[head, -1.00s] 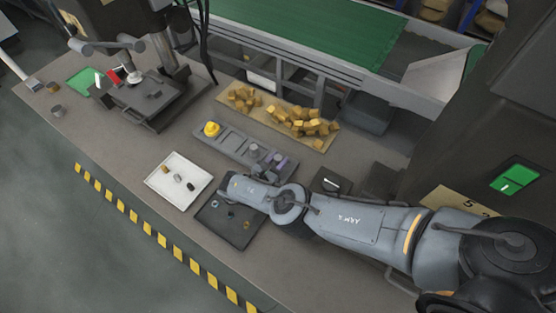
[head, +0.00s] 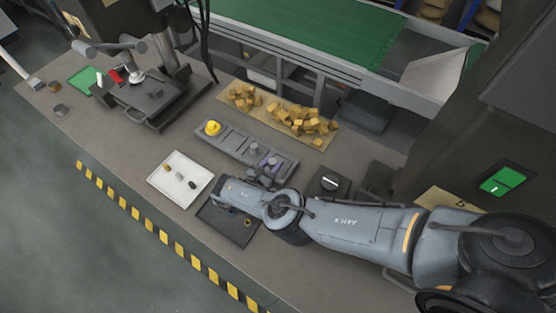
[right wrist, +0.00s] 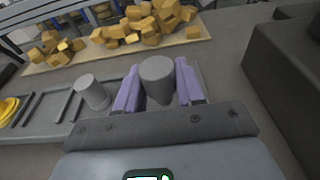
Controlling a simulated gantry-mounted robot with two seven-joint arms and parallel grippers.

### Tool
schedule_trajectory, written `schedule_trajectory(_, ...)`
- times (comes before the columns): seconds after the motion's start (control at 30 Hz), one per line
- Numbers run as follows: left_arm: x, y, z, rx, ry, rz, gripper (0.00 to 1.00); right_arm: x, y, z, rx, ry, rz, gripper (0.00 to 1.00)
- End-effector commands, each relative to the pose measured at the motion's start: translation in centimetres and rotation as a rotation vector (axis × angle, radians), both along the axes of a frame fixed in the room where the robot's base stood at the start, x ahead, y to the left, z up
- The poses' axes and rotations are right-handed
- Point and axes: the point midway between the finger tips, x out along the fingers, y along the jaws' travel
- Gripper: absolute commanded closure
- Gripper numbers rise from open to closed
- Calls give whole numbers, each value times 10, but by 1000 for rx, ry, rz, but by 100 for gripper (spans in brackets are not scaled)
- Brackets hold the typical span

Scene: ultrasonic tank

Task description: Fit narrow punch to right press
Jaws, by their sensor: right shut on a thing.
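My right gripper (head: 269,164) is over the right end of a grey rack (head: 232,140). In the right wrist view its purple fingers (right wrist: 159,85) are shut on a grey cylindrical punch (right wrist: 157,72), which stands upright between them at the rack. Whether its foot is clear of the rack is hidden. A second grey cylinder (right wrist: 92,92) stands in the rack to the left; it also shows in the head view (head: 254,148). I cannot tell from size which is narrower. The right press (head: 450,120) is a dark machine with a green switch at the right. My left gripper is not in view.
A white tray (head: 165,187) with small parts and a dark tray (head: 225,228) lie in front of the rack. A yellow object (head: 212,127) sits at its left end. Brass blocks (head: 300,120) lie behind. A dark block (head: 328,183) stands right. Another press (head: 150,85) is left.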

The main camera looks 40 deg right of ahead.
Motion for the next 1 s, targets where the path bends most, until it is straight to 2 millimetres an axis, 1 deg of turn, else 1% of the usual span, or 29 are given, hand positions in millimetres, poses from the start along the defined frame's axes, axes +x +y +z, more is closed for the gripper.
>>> schedule_trajectory(0.1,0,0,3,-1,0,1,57,-4,14,3,1,1,0,99)
schedule_trajectory(0.6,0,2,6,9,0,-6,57,-16,69,12,0,1,-1,99)
schedule_trajectory(0.8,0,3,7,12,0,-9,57,-18,81,14,-1,1,-1,99)
schedule_trajectory(1.0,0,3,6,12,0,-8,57,-18,82,14,-2,1,0,99)
